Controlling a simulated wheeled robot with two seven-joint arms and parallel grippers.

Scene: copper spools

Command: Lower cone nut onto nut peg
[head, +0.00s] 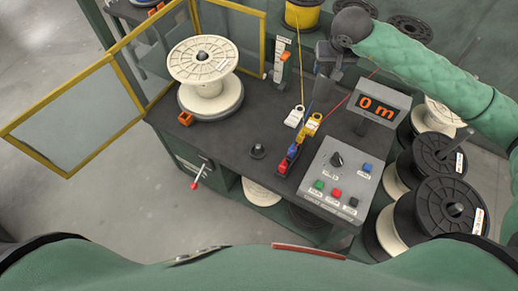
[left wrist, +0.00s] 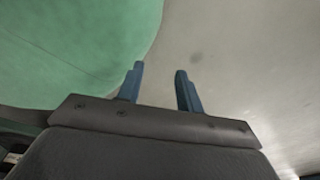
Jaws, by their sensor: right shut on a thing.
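My right gripper (head: 321,90) is above the back of the dark bench in the head view, its arm coming in from the right. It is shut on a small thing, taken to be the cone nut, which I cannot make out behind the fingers. The small black nut peg (head: 258,151) stands upright near the bench's front edge, below and left of this gripper and well apart from it. My left gripper (left wrist: 161,88) shows in the left wrist view with its two blue fingers apart and nothing between them.
A cream spool (head: 186,64) stands at the bench's back left by an open yellow-framed gate (head: 85,62). Coloured wire clamps (head: 297,145), a control box (head: 341,178) and a "0 m" display (head: 378,103) are right of the peg. Black spools (head: 424,220) stand at right.

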